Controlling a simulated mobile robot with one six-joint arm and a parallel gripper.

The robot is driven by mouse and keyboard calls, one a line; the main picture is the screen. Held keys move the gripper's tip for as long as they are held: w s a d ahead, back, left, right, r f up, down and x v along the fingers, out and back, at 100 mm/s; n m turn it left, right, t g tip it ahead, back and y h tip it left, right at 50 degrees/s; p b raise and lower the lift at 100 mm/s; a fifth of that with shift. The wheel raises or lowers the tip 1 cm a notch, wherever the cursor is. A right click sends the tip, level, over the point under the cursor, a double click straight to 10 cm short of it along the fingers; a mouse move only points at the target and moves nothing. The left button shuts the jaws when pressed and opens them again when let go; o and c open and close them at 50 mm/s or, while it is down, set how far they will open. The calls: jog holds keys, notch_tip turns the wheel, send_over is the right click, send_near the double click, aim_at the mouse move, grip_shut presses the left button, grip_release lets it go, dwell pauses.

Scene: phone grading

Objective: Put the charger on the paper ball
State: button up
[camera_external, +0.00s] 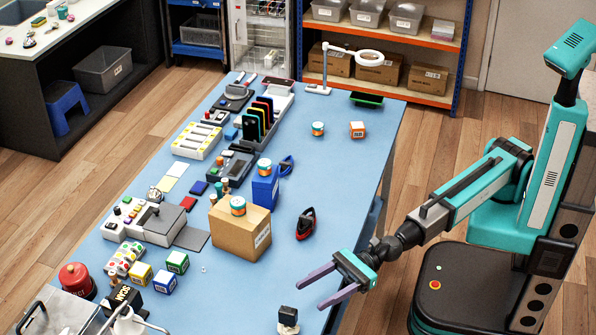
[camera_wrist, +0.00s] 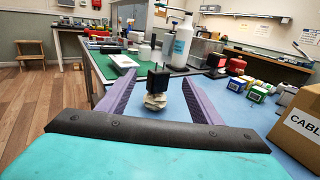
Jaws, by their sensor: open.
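A small dark block, which looks like the charger (camera_external: 288,314), sits on top of a crumpled whitish paper ball (camera_external: 287,329) near the front edge of the blue table. In the wrist view the charger (camera_wrist: 158,77) rests on the paper ball (camera_wrist: 156,101), roughly upright. My gripper (camera_external: 310,297) is open and empty, its purple fingers pointing toward the pair from the right. In the wrist view the gripper (camera_wrist: 160,80) has a finger on either side of the pair, which shows between and beyond the tips. No contact is visible.
A cardboard box (camera_external: 240,234) with a striped can on top stands behind on the table (camera_external: 345,130). A white bottle (camera_wrist: 184,42) stands beyond the pair. Table around the gripper is clear.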

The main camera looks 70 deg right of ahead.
jog(key=shift+v, duration=1.65)
